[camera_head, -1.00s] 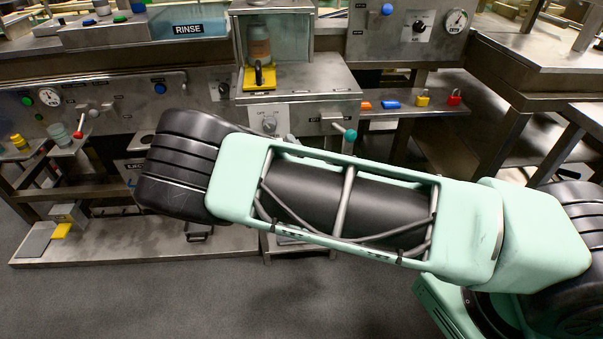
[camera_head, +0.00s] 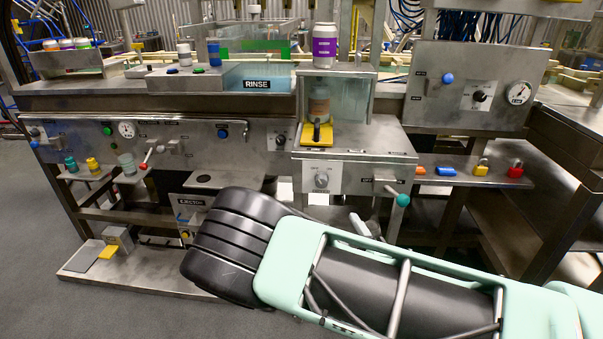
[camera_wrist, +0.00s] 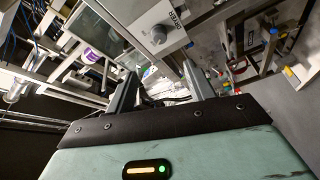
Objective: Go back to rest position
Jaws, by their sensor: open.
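My gripper (camera_wrist: 160,93) shows in the wrist view with its two fingers apart and nothing between them. It is open, in front of the steel can seamer. A knob panel of the machine (camera_wrist: 157,36) is just beyond the fingers. In the head view my mint-green and black arm crosses the lower right, and my gripper is hidden behind it. The seamer station (camera_head: 350,150) holds a grey can (camera_head: 319,103) behind a clear guard, with a yellow piece (camera_head: 316,134) at its front. A can with a purple label (camera_head: 325,46) stands on top of the guard; it also shows in the wrist view (camera_wrist: 90,55).
The rinse tank (camera_head: 258,78) is left of the seamer. A teal-ended lever (camera_head: 402,200) sticks out from the front. A shelf at right holds a yellow padlock (camera_head: 481,167) and a red padlock (camera_head: 515,169). A low steel platform (camera_head: 150,280) lies at left. Grey floor is open in front.

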